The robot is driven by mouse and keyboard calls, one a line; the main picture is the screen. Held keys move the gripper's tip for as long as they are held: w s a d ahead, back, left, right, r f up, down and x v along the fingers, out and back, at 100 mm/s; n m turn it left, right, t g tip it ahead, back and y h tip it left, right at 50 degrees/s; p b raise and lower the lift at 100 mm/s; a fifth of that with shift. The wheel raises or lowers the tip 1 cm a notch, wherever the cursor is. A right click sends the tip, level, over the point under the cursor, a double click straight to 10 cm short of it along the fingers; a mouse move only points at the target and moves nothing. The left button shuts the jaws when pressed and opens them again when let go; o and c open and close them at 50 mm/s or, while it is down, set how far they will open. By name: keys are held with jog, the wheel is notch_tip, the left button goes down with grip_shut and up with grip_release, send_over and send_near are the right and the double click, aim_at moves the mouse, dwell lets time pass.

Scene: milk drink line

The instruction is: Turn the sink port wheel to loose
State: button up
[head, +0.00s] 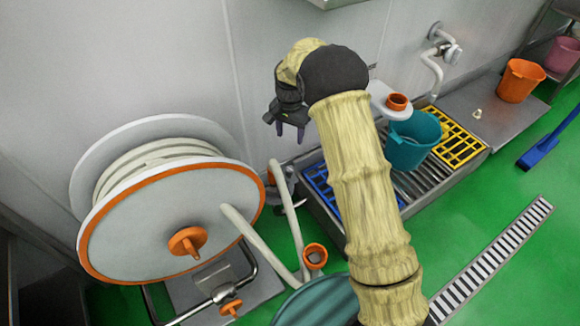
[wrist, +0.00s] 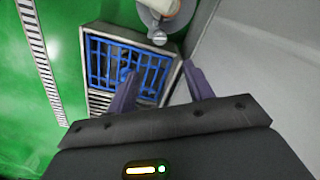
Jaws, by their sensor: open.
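The sink port appears to be the white wall bracket with an orange ring (head: 397,101) above the sink in the head view. In the head view the wheel cannot be made out. My gripper (head: 289,132) is open and empty, pointing down near the wall, left of the port. In the wrist view its purple fingers (wrist: 160,72) are apart, short of the knob.
The sink has a blue grate (wrist: 125,66) below my gripper and a yellow grate (head: 452,138). A teal bucket (head: 413,145) stands under the port. A large hose reel (head: 165,230) stands at left. The wall is close beside my gripper. An orange bucket (head: 520,80) stands at right.

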aim_at(290, 169)
notch_tip(290, 169, down, 16)
jog(key=b, duration=0.6)
jog(key=shift+f, duration=0.1)
jog(key=c, duration=1)
jog(key=n+p, duration=0.2)
jog(key=shift+r+p, duration=0.25)
jog(key=shift+p, duration=0.15)
jog(key=shift+f+n+p, duration=0.25)
jog(key=shift+n+p, duration=0.25)
jog(key=shift+n, duration=0.1)
